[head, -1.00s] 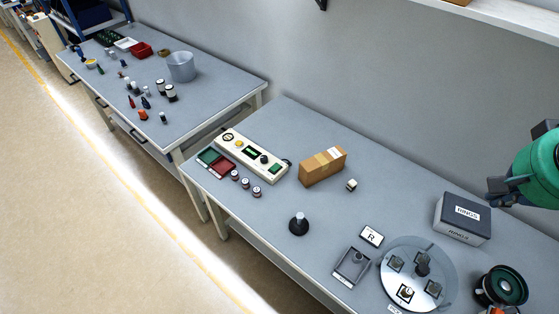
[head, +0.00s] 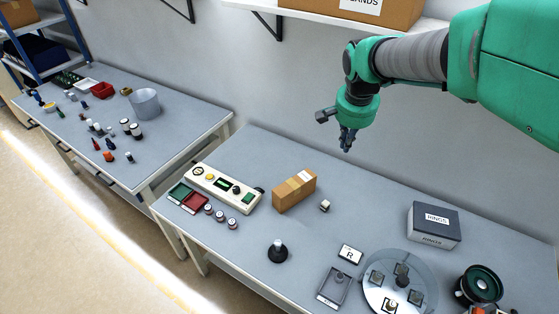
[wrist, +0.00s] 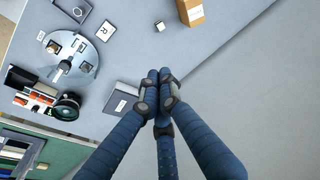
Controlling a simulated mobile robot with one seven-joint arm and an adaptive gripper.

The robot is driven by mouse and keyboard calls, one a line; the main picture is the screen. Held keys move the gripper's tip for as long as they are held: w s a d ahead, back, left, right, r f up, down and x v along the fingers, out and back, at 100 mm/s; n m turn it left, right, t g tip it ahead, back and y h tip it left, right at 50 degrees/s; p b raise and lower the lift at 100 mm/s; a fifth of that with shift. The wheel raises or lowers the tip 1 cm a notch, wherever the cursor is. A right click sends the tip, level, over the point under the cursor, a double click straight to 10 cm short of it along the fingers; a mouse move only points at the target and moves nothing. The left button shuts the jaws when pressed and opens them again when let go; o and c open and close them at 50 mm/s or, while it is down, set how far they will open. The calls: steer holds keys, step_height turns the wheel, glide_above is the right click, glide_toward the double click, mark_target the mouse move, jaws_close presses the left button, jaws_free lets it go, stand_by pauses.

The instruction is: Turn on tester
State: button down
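The tester, a cream box (head: 222,187), lies on the near grey bench, left of a cardboard box. Its top carries a yellow round part (head: 210,177), a small dark display with green (head: 222,184), a black knob (head: 236,190) and a green panel (head: 248,198). I cannot read whether it is on. My gripper (head: 347,147) hangs in the air above the back of the bench, right of the tester and well apart from it. In the wrist view my gripper's fingers (wrist: 160,82) meet together with nothing seen between them. The tester does not show there.
The cardboard box (head: 294,191) stands between the tester and a small white-topped piece (head: 325,205). Green (head: 180,192) and red (head: 195,203) trays and small capped jars sit before the tester. A black stand (head: 278,252), round plate (head: 377,299) and RINGS box (head: 434,225) lie rightward.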

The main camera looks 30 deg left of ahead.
steer(key=a+f, duration=0.5)
steer(key=a, duration=0.4)
steer(key=a+f, duration=0.6)
steer(key=a, duration=0.3)
steer(key=g+p, duration=0.1)
steer(key=p, duration=0.1)
glide_above(253, 194)
steer(key=s, duration=0.2)
step_height(253, 194, down, 13)
steer(key=shift+s+r+h, duration=0.15)
steer(key=shift+s+h, duration=0.05)
steer(key=shift+h, duration=0.2)
steer(key=f, duration=0.4)
steer(key=w+f+b, duration=0.1)
steer(key=f, duration=0.4)
steer(key=w+f, duration=0.1)
steer(key=f, duration=0.3)
steer(key=shift+f, duration=0.45)
steer(key=shift+f+b, duration=0.1)
steer(key=shift+b, duration=0.25)
